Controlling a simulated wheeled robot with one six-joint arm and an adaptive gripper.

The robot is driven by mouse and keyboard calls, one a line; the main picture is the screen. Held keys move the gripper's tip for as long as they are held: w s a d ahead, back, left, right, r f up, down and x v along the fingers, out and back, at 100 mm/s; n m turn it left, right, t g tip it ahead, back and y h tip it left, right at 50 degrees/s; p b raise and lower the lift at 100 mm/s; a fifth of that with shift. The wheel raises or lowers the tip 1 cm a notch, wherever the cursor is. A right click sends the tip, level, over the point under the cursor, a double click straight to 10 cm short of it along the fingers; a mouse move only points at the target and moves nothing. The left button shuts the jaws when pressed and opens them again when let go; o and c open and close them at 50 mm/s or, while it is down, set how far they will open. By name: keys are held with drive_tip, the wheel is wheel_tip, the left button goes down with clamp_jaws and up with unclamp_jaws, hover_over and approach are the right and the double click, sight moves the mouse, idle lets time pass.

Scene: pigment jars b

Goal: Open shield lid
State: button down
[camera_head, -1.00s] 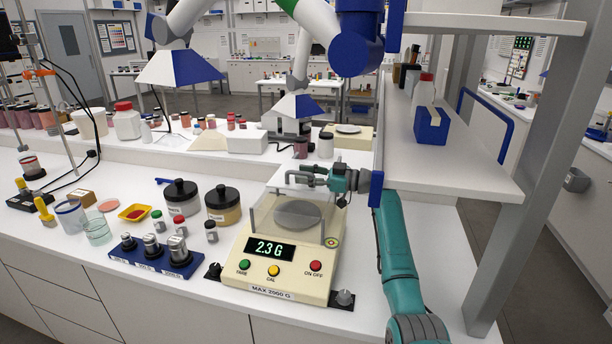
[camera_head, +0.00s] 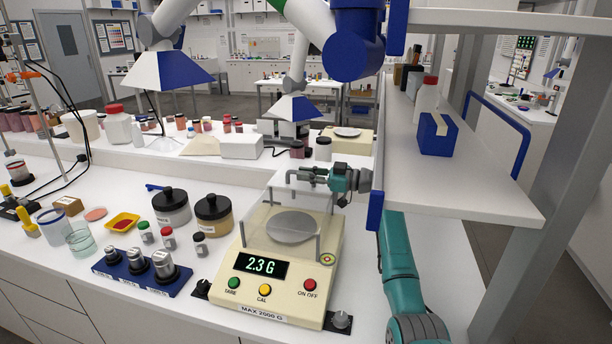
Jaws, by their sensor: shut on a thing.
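The balance (camera_head: 285,284) stands on the white bench, its display reading 2.3 G. Its clear shield (camera_head: 262,217) stands around a round grey pan (camera_head: 292,228). The shield lid is transparent, and I cannot tell its exact angle. My gripper (camera_head: 300,176) is at the back top edge of the shield, coming in from the right. Its fingers are shut at the lid's edge, seemingly on the lid; the exact contact is too small to make out. The pan looks empty.
Two black-lidded jars (camera_head: 213,214) and small bottles stand left of the balance. A blue block with metal weights (camera_head: 140,272) is at front left. A shelf (camera_head: 450,185) overhangs on the right, close to my arm.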

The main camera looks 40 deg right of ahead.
drive_tip(key=c, duration=1.2)
unclamp_jaws()
drive_tip(key=shift+s, duration=0.1)
drive_tip(key=v, duration=1.2)
